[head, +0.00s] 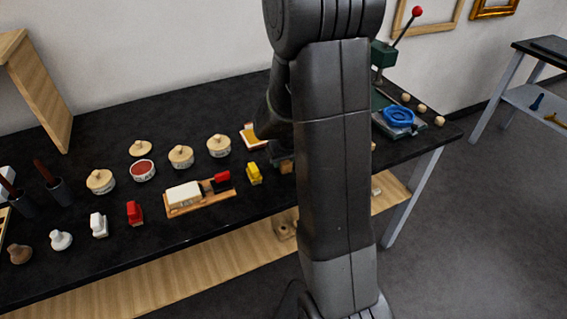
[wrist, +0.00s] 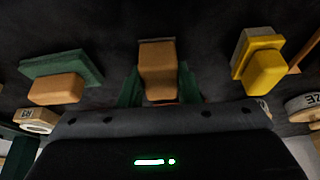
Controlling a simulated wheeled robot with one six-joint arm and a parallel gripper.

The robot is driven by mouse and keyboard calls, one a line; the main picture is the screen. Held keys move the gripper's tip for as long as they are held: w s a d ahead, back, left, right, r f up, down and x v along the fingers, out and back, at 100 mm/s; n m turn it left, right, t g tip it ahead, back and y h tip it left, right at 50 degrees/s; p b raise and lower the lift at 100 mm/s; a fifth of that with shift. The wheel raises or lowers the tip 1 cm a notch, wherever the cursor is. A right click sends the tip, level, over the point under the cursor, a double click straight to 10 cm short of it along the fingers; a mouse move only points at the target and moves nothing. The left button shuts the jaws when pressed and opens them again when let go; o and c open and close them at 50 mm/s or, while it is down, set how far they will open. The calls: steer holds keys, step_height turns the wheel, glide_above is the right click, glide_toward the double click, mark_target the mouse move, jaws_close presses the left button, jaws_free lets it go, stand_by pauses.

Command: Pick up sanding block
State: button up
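A tan, stepped wooden block (wrist: 157,68), which looks like a sanding block, sits on the black bench in the middle of the wrist view. It also shows in the head view (head: 287,166), partly hidden by my arm. My gripper (wrist: 159,88) points down at it, with a dark green finger on each side of the block. The fingers look open around it; whether they touch it is unclear. A similar block with a green base and tan grip (wrist: 60,80) lies to the left in the wrist view. A yellow block (wrist: 259,62) lies to the right.
My arm hides part of the bench.

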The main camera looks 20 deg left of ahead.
steer(key=shift+c, duration=1.4)
step_height(320, 180, up, 10)
steer(key=shift+r, duration=0.1)
steer(key=shift+o, duration=0.7)
steer(key=shift+c, duration=0.3)
